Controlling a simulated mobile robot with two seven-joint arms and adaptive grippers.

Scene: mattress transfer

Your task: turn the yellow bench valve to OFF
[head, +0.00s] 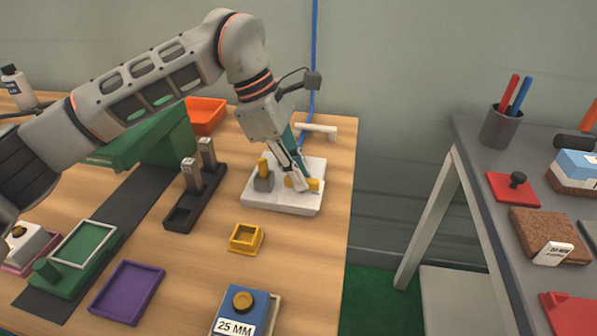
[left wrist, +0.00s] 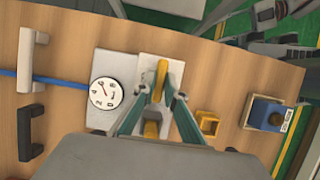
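The yellow bench valve's handle (head: 313,185) is on a white plate (head: 284,207) near the bench's right edge. In the left wrist view the yellow handle (left wrist: 161,72) lies lengthwise between my fingertips. My left gripper (head: 296,180) reaches down over the plate; in the left wrist view its two fingers (left wrist: 159,98) stand apart on either side of the handle, with gaps showing. A second yellow piece (head: 263,165) stands on a grey block to the left on the plate. I cannot read any OFF mark. My right gripper is not in view.
A round dial (left wrist: 105,93) sits beside the valve, hidden in the head view. A yellow box (head: 245,238), a dark stand with metal posts (head: 195,190) and an orange bin (head: 205,115) are nearby. A pale handle (head: 317,130) is behind. A gap separates the grey table (head: 470,130).

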